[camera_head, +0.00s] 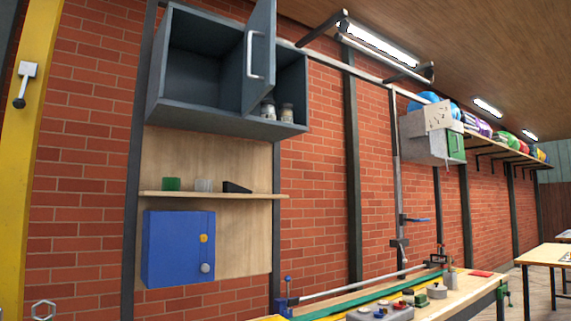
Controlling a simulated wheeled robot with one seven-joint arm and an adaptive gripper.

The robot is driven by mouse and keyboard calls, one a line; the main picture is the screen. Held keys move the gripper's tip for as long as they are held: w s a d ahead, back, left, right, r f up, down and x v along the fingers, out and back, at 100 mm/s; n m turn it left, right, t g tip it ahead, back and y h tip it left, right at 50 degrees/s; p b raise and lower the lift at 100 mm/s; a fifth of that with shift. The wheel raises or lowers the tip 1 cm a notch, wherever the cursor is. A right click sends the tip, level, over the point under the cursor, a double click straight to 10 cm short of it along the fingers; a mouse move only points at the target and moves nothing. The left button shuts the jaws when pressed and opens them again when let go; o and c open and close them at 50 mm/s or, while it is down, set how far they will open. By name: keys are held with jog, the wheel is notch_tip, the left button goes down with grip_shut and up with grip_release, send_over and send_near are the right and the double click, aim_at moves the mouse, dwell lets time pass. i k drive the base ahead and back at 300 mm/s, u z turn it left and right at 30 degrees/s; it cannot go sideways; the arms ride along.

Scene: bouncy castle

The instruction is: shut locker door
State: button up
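A dark grey-blue locker (180,115) is mounted high on the brick wall, at the upper left of the head view. Its door (262,40) stands open, swung outward, with a pale vertical bar handle (254,56). The left part of the interior is open and looks empty. Two small jars (286,112) stand in the right part, near the front edge. The door hides some of the middle of the interior, and its top is cut off by the frame. My gripper is not in view.
Below is a shelf (210,194) with small items, then a blue box (178,247) with a yellow knob. A cluttered workbench (450,301) stands at lower right. A yellow post (28,150) stands at left. A lamp (378,44) hangs from the ceiling.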

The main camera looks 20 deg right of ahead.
aim_at(259, 45)
jog(key=z, duration=0.6)
jog(key=k, duration=0.75)
jog(key=u, duration=0.95)
jog(key=i, duration=0.65)
jog(key=z, duration=0.9)
